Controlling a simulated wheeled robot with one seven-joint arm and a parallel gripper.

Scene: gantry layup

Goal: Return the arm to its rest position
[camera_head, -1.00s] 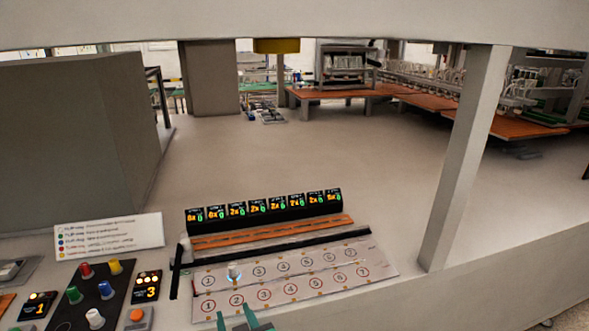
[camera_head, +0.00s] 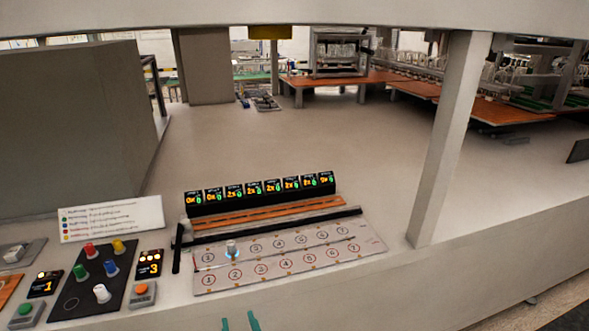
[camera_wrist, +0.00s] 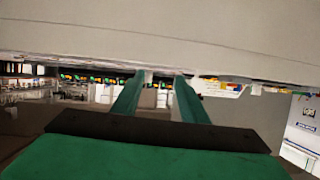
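My gripper (camera_head: 240,322) shows only as two green fingertips at the bottom edge of the head view. They are apart with nothing between them. In the wrist view the two green fingers (camera_wrist: 160,95) point away from the camera, also apart and empty. The gripper is in front of the numbered panel (camera_head: 290,283), clear of it in the picture. The rest of my arm is hidden below the head view. A light knob-like piece (camera_head: 232,248) stands on the panel's upper row, at the second place.
A row of small displays (camera_head: 262,190) stands behind the panel. To the left are a black board (camera_head: 72,302) with several coloured knobs, counters, buttons and a label card (camera_head: 110,217). A grey post (camera_head: 447,145) rises at the right. A pale wall spans the wrist view's top.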

